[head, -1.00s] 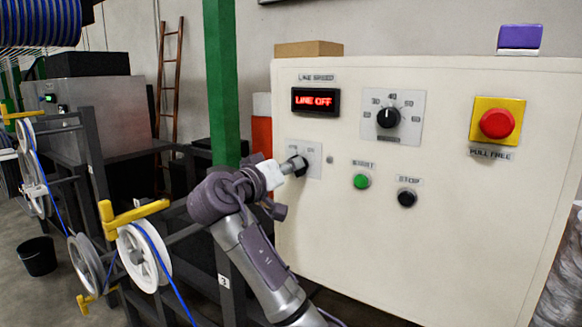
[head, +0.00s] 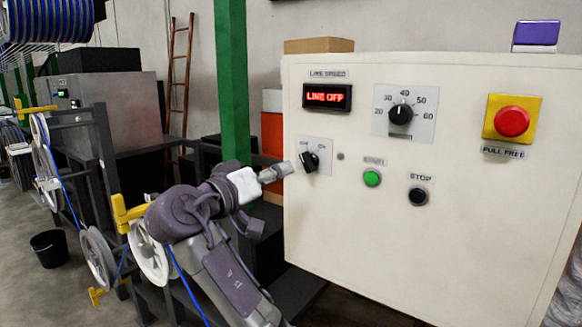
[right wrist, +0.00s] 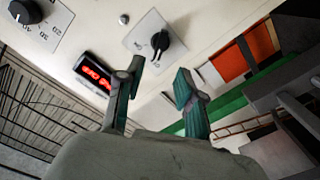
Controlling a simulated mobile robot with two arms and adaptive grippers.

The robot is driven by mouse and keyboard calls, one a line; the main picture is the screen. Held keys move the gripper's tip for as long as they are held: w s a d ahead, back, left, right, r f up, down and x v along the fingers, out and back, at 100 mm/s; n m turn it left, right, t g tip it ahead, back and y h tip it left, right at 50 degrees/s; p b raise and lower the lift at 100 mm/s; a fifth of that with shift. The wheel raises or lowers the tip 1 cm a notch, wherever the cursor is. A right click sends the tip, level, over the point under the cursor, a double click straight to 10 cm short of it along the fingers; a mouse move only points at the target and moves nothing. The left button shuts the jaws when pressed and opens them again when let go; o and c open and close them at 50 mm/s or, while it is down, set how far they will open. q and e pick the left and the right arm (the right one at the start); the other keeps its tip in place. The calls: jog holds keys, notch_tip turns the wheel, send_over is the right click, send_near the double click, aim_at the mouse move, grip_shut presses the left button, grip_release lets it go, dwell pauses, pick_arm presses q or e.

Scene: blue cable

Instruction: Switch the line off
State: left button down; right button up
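The black rotary switch (head: 310,161) sits on a pale plate at the left of the cream control panel (head: 420,250). Its knob is tilted, top toward the left; the plate's lettering is too small to read surely. The display (head: 327,96) above reads LINE OFF in red. My right gripper (head: 287,168) is just left of the switch, apart from it. In the right wrist view its two fingers (right wrist: 158,92) are spread with nothing between them, and the switch (right wrist: 160,40) shows beyond them. My left gripper is not in view.
The panel also carries a speed dial (head: 400,114), a green start button (head: 372,177), a black stop button (head: 418,196) and a red emergency button (head: 511,121). A green post (head: 232,80) and cable reels (head: 150,255) stand at the left.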

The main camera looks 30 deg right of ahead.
jog(key=shift+v, duration=1.55)
